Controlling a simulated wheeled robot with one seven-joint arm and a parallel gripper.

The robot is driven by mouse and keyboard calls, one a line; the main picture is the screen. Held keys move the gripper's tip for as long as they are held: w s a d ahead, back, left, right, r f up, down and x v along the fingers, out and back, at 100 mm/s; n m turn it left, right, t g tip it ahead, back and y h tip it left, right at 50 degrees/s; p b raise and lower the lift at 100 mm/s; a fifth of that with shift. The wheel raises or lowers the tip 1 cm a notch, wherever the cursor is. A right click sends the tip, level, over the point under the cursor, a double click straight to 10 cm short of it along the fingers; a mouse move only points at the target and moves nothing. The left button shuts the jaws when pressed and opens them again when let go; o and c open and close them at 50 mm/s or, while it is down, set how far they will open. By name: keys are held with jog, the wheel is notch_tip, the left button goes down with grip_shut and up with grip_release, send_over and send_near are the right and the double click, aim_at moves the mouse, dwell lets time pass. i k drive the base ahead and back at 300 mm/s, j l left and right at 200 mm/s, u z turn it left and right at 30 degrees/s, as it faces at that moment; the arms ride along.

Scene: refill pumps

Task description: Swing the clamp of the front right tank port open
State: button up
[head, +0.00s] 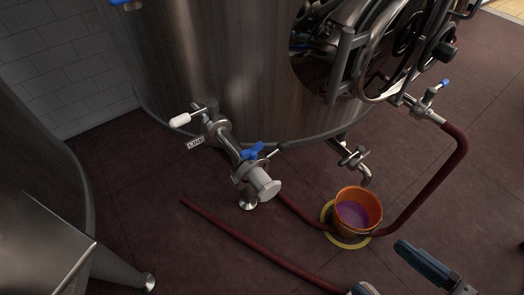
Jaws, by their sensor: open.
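A large steel tank (215,70) stands at the top with several ports low on its wall. The right-hand port (424,103) has a valve with a blue-tipped handle and joins a dark red hose (450,165); its clamp is too small to make out. A smaller outlet (352,156) with a down-turned spout sits left of it. Further left, a pipe assembly (225,135) has a white-gripped handle, a blue handle (252,151) and a capped end (264,184). My gripper (380,267) is open and empty at the bottom right, apart from all ports, its fingers partly cut off.
An orange bucket (372,204) with purple liquid stands on a yellow ring (346,243) below the spout. Red hose (245,242) lies across the dark tiled floor. An open round manway door (392,50) juts out at the upper right. Another steel vessel (50,235) stands at left.

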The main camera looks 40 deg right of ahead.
aim_at(283, 145)
jog(key=k+j+z, duration=0.3)
jog(key=k+j, duration=0.15)
jog(key=k+j+z, duration=0.3)
jog(key=k+j, duration=0.25)
